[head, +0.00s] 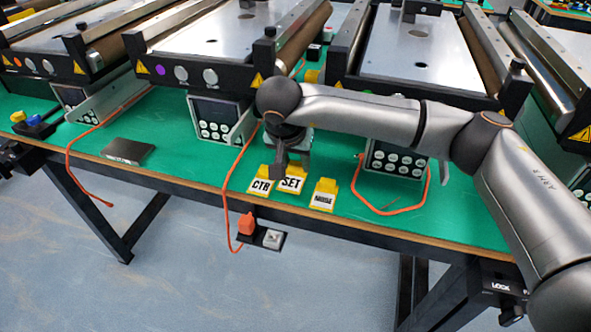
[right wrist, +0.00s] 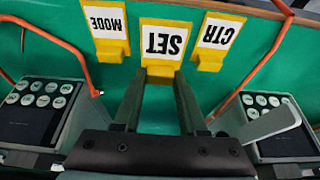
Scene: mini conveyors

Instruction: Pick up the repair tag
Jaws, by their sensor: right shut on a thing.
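Three yellow tags with white labels are at the front edge of the green table: the CTR tag (head: 260,183), the SET tag (head: 291,183) and the MODE tag (head: 324,196). None reads "repair". My right gripper (head: 292,163) reaches down from above. In the right wrist view its two dark fingers (right wrist: 160,78) are closed on the yellow tab of the SET tag (right wrist: 163,42). The MODE tag (right wrist: 106,22) and the CTR tag (right wrist: 218,35) are on either side of it. I cannot tell whether the SET tag is clear of the table. My left gripper is not in view.
Mini conveyors (head: 230,34) line the back of the table. Control boxes with buttons (head: 215,113) stand in front of them. Orange cables (head: 408,209) run across the green surface (head: 190,160). A dark flat plate (head: 128,150) lies to the left.

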